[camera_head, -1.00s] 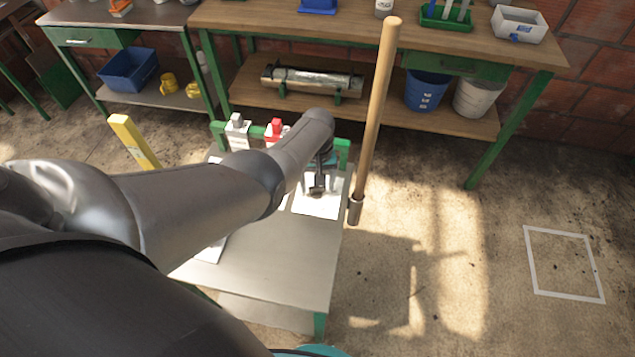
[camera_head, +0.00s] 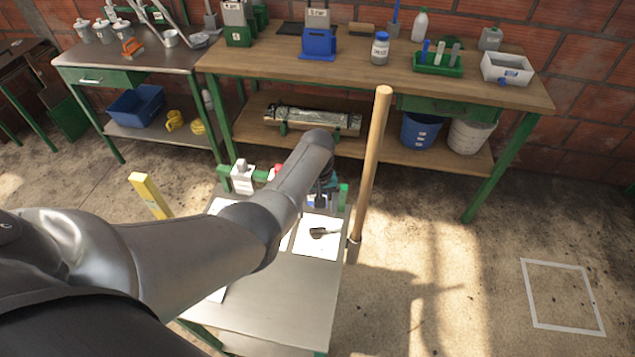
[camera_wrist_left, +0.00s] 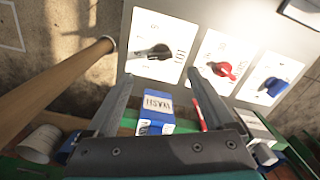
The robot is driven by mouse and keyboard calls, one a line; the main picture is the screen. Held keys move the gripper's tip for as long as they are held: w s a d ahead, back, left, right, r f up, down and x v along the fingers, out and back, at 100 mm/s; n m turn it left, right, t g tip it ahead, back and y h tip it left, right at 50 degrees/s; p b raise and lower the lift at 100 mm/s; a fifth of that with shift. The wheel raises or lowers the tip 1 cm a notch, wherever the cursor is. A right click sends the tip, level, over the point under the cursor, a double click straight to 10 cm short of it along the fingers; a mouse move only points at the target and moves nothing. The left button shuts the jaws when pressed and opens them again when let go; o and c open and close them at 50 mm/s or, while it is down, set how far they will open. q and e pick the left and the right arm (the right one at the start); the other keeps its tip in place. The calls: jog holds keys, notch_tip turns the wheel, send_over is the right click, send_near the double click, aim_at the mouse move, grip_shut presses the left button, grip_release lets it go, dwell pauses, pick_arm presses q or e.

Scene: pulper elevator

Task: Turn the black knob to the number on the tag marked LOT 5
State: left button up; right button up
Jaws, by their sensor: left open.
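The black knob (camera_head: 318,233) sits on a white dial card on the small metal table, and it also shows in the left wrist view (camera_wrist_left: 153,52). Its dial numbers are too small to read. My left gripper (camera_wrist_left: 158,76) is open, its fingertips apart and clear of the black knob. In the head view the gripper (camera_head: 325,190) is partly hidden behind my arm, near the table's rail. A blue-and-white block marked WASH (camera_wrist_left: 156,112) shows between the fingers. I cannot make out a tag marked LOT 5. My right gripper is not in view.
A red knob (camera_wrist_left: 223,70) and a blue knob (camera_wrist_left: 272,87) sit on neighbouring cards. A wooden pole (camera_head: 372,155) stands beside the table's right edge. The long workbench (camera_head: 470,90) behind holds labelled holders and bottles. Floor at the right is clear.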

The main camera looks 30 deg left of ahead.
pick_arm(q)
notch_tip(320, 180, up, 7)
jog(key=p, duration=0.2)
jog(key=shift+f, duration=0.15)
dwell(0.3)
jog(key=shift+s, duration=0.15)
